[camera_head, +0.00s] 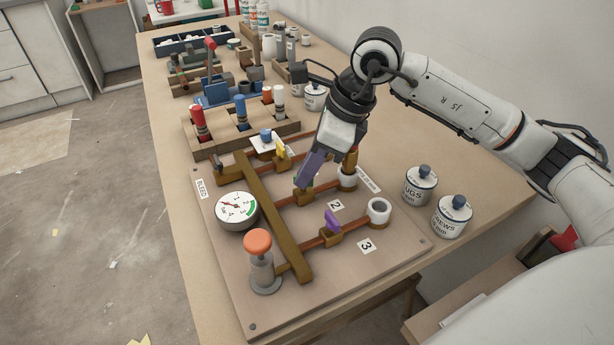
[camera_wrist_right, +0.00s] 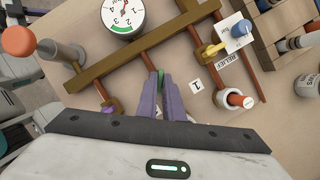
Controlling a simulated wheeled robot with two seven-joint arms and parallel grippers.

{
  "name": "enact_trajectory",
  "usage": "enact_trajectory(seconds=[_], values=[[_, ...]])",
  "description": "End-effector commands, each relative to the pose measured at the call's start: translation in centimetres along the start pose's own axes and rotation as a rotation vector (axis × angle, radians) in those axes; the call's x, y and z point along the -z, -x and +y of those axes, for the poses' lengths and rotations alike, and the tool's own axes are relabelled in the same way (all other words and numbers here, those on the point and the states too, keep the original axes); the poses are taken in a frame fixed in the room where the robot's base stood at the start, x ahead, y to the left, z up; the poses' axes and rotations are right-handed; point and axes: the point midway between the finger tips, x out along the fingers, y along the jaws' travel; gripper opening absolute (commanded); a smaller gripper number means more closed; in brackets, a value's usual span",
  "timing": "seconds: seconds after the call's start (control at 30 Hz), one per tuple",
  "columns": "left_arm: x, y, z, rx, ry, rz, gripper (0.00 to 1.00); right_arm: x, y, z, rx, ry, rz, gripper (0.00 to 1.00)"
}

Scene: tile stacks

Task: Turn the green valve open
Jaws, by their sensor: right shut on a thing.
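The green valve (camera_wrist_right: 160,75) sits on the middle branch pipe of a board. Only a bit of its handle shows between the fingers in the right wrist view, and a small green patch shows in the head view. My right gripper (camera_head: 307,182) comes down from above and is shut on this handle; its purple fingers also show in the right wrist view (camera_wrist_right: 161,88). The fingers hide most of the handle, so I cannot tell its exact angle to the pipe. My left gripper is not in view.
A purple valve (camera_head: 332,220) and a yellow valve (camera_head: 281,148) sit on the neighbouring branches. A round gauge (camera_head: 237,210) and an orange-topped bleed knob (camera_head: 258,243) stand on the board's left. Two labelled jars (camera_head: 420,186) (camera_head: 452,217) stand right of the board. A wooden rack (camera_head: 240,128) is behind.

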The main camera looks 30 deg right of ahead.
Motion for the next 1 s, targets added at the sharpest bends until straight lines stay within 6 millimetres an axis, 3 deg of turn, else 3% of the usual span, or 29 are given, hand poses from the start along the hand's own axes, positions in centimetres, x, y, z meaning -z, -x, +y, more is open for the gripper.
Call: enact_trajectory(seconds=[0.5,1.0], values=[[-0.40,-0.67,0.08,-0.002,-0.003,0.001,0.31,-0.18,0.02,-0.40,-0.174,0.421,-0.001,0.00],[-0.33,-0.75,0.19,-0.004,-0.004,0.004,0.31,-0.21,0.04,-0.55,-0.251,0.615,0.001,0.00]])
